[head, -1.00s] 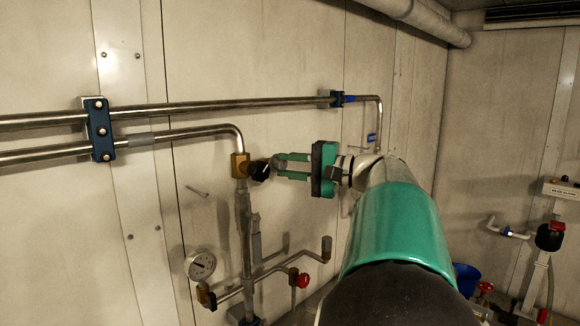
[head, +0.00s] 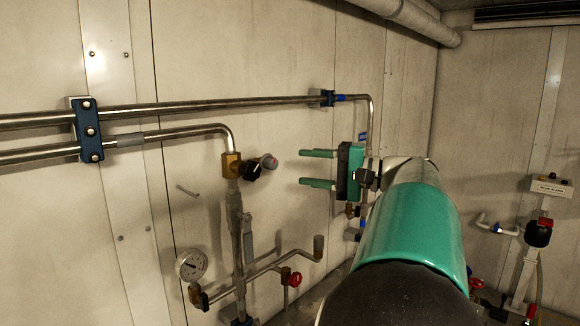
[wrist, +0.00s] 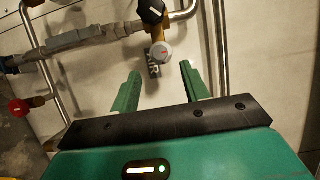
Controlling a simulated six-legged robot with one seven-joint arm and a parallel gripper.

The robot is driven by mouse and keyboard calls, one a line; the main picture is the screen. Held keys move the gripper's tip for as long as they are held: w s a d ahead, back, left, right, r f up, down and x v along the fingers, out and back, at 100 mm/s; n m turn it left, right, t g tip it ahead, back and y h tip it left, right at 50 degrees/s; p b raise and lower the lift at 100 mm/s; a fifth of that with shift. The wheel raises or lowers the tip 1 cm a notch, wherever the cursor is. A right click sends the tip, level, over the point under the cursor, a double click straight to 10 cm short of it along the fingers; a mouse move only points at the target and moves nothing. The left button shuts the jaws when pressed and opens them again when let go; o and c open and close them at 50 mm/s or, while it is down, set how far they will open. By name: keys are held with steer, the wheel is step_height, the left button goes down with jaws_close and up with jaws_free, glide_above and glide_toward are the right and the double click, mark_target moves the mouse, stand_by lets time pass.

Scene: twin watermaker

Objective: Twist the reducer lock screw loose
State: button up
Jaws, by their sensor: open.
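The reducer has a brass body (head: 231,165) on the upright pipe, with a black knob (head: 252,172) and a small grey knob (head: 269,161) on its right. The grey knob looks like the lock screw, but I cannot be sure. In the wrist view, the grey knob (wrist: 161,53) carries a red mark and sits below the black knob (wrist: 152,11). My gripper (head: 302,168) is open and empty, to the right of the grey knob with a clear gap. Its two green fingers point toward the reducer. In the wrist view, my gripper (wrist: 160,73) has the grey knob just beyond and between its fingertips.
Steel pipes (head: 200,107) run along the wall, held by a blue clamp (head: 90,130). Below the reducer are a pressure gauge (head: 190,265) and a red valve handle (head: 294,279). A pipe with blue fittings (head: 370,125) drops behind my gripper.

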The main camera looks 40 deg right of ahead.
steer(key=v, duration=0.6)
steer(key=shift+s, duration=0.35)
steer(key=shift+d, duration=0.1)
steer(key=w+a+f+n+g, duration=0.1)
steer(key=w+a+f+g, duration=0.2)
steer(key=a, duration=0.5)
steer(key=w+a+f+n+g, duration=0.1)
steer(key=a+f+g, duration=0.1)
steer(key=a+f, duration=0.5)
steer(key=w+a+f+n+g, duration=0.1)
steer(key=w+a+f+g, duration=0.15)
steer(key=a, duration=0.65)
steer(key=s+a+f+n+g+h, duration=0.1)
steer(key=s+a+f+n+h, duration=0.2)
steer(key=s+a+f+n, duration=0.1)
steer(key=s+a+f+n+g+h, duration=0.2)
steer(key=s+a+f+n+h, duration=0.2)
steer(key=a+f, duration=0.5)
step_height(320, 180, down, 2)
steer(key=shift+s+a+f+n, duration=0.1)
steer(key=shift+s+a+n, duration=0.2)
steer(key=shift+n, duration=0.7)
